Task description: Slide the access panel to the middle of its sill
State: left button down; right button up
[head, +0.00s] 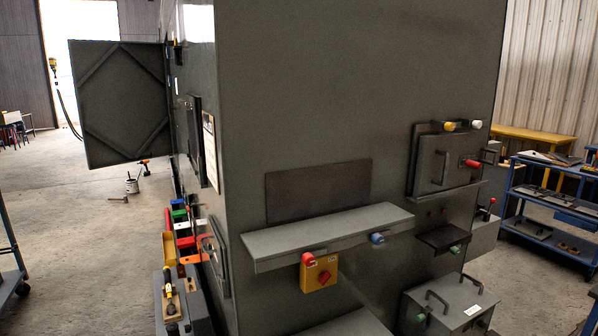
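A grey panel with a bar handle (444,163) stands upright against the right part of the big grey enclosure. It appears to rest on a narrow sill (462,191), whose right end extends a little past it. Yellow and white knobs are at its top and a red knob is at its right side. A dark flat rectangle (318,192) lies on the enclosure face left of it, above a long grey ledge (330,236). I cannot tell whether this rectangle is a plate or an opening. Neither of my grippers is in view.
A grey box with handles (450,305) stands lower right. An open door (122,102) juts out left. A blue shelf cart (555,205) is at right.

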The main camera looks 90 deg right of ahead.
aim_at(439, 169)
jog(key=u, duration=0.35)
jog(key=i, duration=0.4)
jog(key=z, duration=2.7)
jog(key=i, duration=0.3)
jog(key=z, duration=1.85)
jog(key=k, duration=0.5)
jog(key=z, duration=0.5)
jog(key=i, duration=1.5)
jog(key=u, duration=0.45)
